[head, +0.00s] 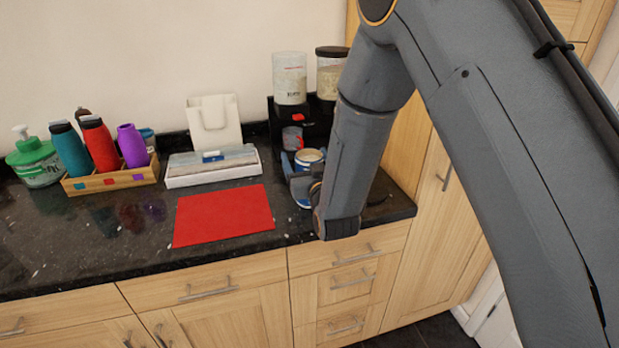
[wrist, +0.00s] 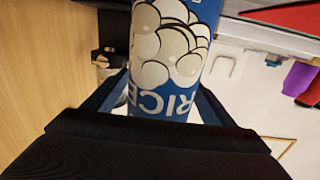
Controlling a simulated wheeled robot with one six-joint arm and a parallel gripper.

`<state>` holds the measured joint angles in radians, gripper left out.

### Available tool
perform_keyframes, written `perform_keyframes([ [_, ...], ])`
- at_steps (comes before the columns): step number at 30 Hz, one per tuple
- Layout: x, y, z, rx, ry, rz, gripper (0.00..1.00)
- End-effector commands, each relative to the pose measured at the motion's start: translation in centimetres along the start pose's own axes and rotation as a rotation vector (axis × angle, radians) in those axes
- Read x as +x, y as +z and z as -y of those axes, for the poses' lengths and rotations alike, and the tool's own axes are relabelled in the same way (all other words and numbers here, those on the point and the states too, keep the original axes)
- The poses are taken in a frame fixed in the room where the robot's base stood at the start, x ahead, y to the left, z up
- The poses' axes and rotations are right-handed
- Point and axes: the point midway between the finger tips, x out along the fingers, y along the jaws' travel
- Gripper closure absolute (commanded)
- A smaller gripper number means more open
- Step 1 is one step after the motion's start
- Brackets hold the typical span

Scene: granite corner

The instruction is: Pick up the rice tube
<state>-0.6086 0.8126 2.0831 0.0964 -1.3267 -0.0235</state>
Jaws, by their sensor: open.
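The rice tube (wrist: 172,45) is blue with white round grains and the word RICE, and it fills the middle of the wrist view, where the picture is upside down. In the head view its pale round top (head: 309,155) shows near the right part of the counter, beside my forearm. My gripper (head: 304,178) is at the tube, with its fingers open on either side of it. In the wrist view the dark fingers flank the printed lower part of the tube. My arm hides part of the tube in the head view, and I cannot tell whether the fingers touch it.
A red mat (head: 222,217) lies on the black counter (head: 110,248), left of my gripper. A white tray (head: 212,177) sits behind it. A wooden crate (head: 110,180) with bottles stands left. A black stand (head: 298,128) with containers is close behind the tube. The left front counter is clear.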

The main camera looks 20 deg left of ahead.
Motion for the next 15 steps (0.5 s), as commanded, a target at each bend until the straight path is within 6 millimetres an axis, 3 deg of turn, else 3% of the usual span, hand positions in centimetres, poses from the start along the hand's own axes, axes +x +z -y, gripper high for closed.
perform_keyframes([
  [6,0.11,0.05,-0.02,0.000,0.000,0.000,0.22],
  [15,0.09,0.04,-0.06,0.000,0.001,0.001,0.71],
])
